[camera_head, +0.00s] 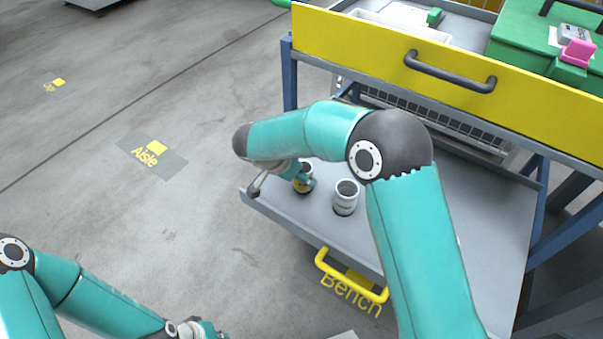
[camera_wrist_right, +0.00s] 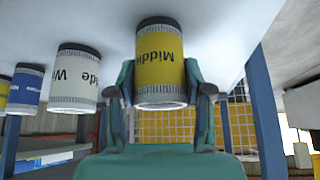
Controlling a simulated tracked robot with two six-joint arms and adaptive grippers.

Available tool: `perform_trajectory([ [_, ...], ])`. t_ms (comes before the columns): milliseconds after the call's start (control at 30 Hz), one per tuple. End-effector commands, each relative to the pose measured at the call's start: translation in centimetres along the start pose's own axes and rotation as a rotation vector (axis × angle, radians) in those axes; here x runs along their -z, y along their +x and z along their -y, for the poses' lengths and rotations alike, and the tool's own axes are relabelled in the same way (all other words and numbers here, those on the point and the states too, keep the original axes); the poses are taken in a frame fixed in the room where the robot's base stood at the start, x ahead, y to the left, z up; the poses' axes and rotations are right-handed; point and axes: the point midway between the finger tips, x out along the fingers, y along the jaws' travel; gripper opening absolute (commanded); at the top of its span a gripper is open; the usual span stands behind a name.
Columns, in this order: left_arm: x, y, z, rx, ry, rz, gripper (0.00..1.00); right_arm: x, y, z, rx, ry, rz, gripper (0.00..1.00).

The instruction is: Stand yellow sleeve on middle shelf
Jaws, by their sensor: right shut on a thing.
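The yellow sleeve (camera_wrist_right: 160,68) has a dark rim, a silver ribbed end and a label that seems to read "Middle". It also shows, partly hidden by my arm, in the head view (camera_head: 304,186). My right gripper (camera_wrist_right: 160,100) is shut on it, one finger on each side. In the upside-down wrist view, its far end is at or very near the grey shelf (camera_head: 440,225); I cannot tell whether it touches. In the head view it is upright near the shelf's left edge. My left gripper (camera_head: 205,328) is at the bottom edge, jaws unclear.
A white sleeve (camera_head: 346,197) stands just right of the yellow one. The wrist view also shows a blue-and-white sleeve (camera_wrist_right: 26,88). The shelf has a yellow handle (camera_head: 350,276). A yellow panel (camera_head: 370,50) with a dark handle is above. The right of the shelf looks clear.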

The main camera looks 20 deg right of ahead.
Motion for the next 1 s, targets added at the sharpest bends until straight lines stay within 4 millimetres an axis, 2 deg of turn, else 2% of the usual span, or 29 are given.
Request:
perform_trajectory([
  [33, 0.0, 0.3, 0.1, 0.0, 0.0, 0.0, 0.0, -0.1, 0.1, 0.0, 0.002, 0.001, -0.001, 0.0],
  [67, 0.0, 0.3, 0.1, 0.0, 0.0, 0.0, 0.0, -0.1, 0.2, 0.0, 0.0, 0.0, 0.0, 0.52],
  [200, 0.0, 0.2, 0.1, 0.0, 0.0, 0.0, 0.0, -0.1, 0.1, 0.0, 0.0, 0.0, 0.0, 0.75],
  [533, 0.0, 0.1, 0.0, 0.0, 0.0, 0.0, 0.0, 0.0, 0.0, 0.0, 0.0, 0.0, 0.0, 0.75],
  [667, 0.0, -0.2, -0.1, 0.0, 0.0, 0.0, 0.0, 0.1, -0.6, 0.1, 0.002, 0.0, 0.0, 0.75],
  [767, 0.0, -0.4, -0.1, 0.0, 0.0, 0.0, 0.0, 0.1, -1.9, 0.1, 0.003, 0.0, 0.0, 0.75],
  [1000, 0.0, -1.0, -0.4, 0.0, 0.0, 0.0, 0.0, 0.1, -6.8, 0.1, 0.004, 0.0, 0.0, 0.75],
])
